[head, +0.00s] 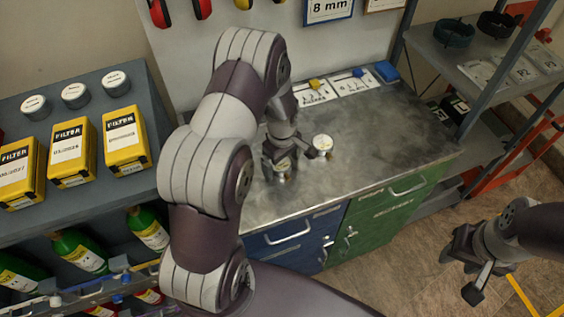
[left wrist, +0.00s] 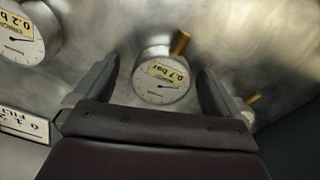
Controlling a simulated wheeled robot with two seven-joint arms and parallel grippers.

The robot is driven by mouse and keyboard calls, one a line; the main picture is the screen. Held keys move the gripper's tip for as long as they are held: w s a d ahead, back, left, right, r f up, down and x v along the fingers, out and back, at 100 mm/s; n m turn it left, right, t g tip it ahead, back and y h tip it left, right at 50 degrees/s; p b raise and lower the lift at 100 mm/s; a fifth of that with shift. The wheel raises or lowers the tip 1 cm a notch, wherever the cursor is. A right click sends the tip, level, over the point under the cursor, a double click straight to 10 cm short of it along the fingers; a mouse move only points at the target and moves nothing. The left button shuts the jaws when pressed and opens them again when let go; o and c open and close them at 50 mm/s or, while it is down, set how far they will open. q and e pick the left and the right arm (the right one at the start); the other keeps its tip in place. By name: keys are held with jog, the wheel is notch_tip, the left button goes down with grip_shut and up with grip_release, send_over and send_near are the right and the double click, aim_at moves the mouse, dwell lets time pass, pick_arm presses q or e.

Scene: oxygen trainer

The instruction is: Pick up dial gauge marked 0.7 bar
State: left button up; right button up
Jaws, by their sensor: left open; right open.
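The dial gauge marked 0.7 bar (left wrist: 162,82) is in the middle of the left wrist view, a round white dial with a yellow label and a brass stem. My left gripper (left wrist: 157,85) is open, with one finger on each side of this gauge; contact is not clear. In the head view my left gripper (head: 290,154) is low over the metal bench top, by two small gauges whose labels I cannot read. My right gripper (head: 473,272) is open and empty, over the floor right of the bench.
A gauge marked 0.2 bar (left wrist: 22,38) stands to the left in the wrist view. Another gauge (left wrist: 241,98) is partly hidden behind the right finger. Numbered cards (head: 335,87) and a blue box (head: 386,71) lie at the bench's back. The bench's right part (head: 400,135) is clear.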

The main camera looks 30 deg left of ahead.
pick_arm(q)
jog(key=shift+a+f, duration=0.2)
jog(key=shift+a, duration=0.15)
jog(key=shift+s+d+r, duration=0.15)
jog(key=shift+d+r, duration=0.05)
jog(key=shift+d, duration=0.05)
jog(key=c, duration=1.3)
jog(key=shift+a+r, duration=0.1)
